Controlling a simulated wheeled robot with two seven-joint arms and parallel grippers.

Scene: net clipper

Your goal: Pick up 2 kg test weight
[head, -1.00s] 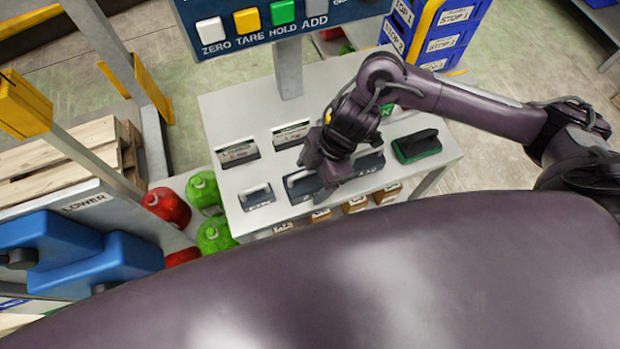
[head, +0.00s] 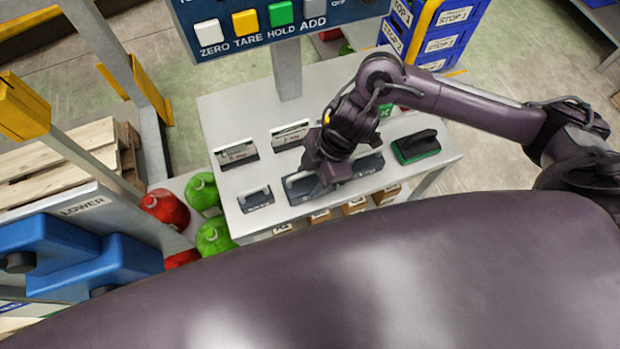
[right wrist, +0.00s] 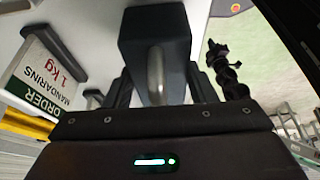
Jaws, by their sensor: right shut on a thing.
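My right gripper (head: 326,180) reaches down over the white table and is shut on a dark blue-grey test weight (head: 298,193) with a pale bar handle. In the right wrist view the weight's block (right wrist: 155,28) and its metal handle (right wrist: 156,75) stand between the two dark fingers. In the head view the gripper covers part of the weight, and its label is too small to read. I cannot tell whether it has left the table. A smaller weight (head: 256,199) sits to its left, and another dark weight (head: 368,167) to its right. My left gripper is not in view.
On the white table (head: 222,110), order cards (head: 237,153) stand behind the weights and a green-based black block (head: 416,147) lies at right. Small brown boxes (head: 353,206) sit below the front edge. A post with a button panel (head: 270,25) rises at the back.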

